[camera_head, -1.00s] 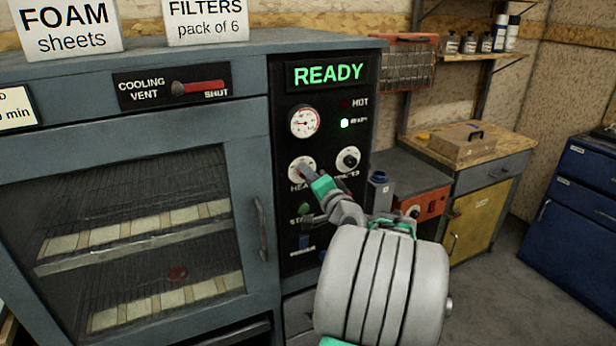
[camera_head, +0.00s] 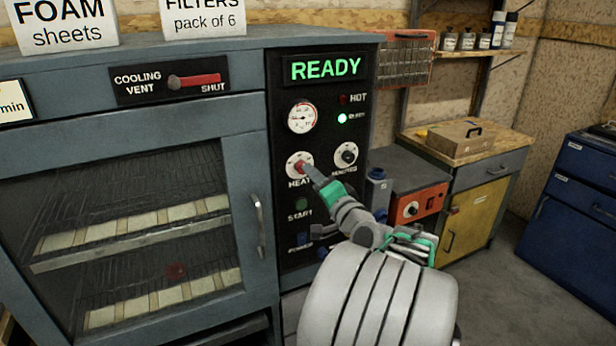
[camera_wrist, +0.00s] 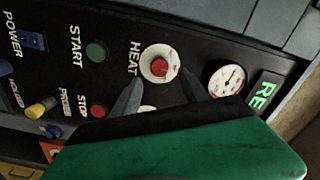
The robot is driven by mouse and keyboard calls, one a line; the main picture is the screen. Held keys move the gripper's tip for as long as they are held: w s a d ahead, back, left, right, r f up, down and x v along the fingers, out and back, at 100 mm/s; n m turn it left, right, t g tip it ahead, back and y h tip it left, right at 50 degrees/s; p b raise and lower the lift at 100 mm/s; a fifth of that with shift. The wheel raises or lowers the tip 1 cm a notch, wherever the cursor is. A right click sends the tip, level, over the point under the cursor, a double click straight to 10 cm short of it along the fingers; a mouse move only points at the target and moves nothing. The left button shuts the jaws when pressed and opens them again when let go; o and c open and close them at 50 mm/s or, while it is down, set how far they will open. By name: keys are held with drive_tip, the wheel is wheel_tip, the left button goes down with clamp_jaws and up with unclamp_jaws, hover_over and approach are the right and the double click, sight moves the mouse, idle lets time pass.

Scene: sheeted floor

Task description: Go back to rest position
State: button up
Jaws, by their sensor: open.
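My gripper (camera_head: 312,172) is in front of the oven's control panel (camera_head: 327,103), close to the heat knob (camera_head: 297,160), a red knob on a white dial. In the wrist view the two fingertips of my gripper (camera_wrist: 160,90) are spread apart with nothing between them. The heat knob (camera_wrist: 159,67) shows beyond them, apart from both fingers. The display (camera_head: 326,68) reads READY in green, and the green lamp below it is lit. Part of the panel's lower right is hidden behind my arm.
The grey oven (camera_head: 262,150) has a closed glass door (camera_head: 130,215) with pale sheets on racks inside. To the right stand an orange-fronted device (camera_head: 420,204), a yellow-doored cabinet (camera_head: 475,222) and a blue drawer cabinet (camera_head: 580,205). Open floor (camera_head: 500,290) lies between the cabinets.

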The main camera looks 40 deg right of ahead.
drive_tip(key=shift+v, duration=1.25)
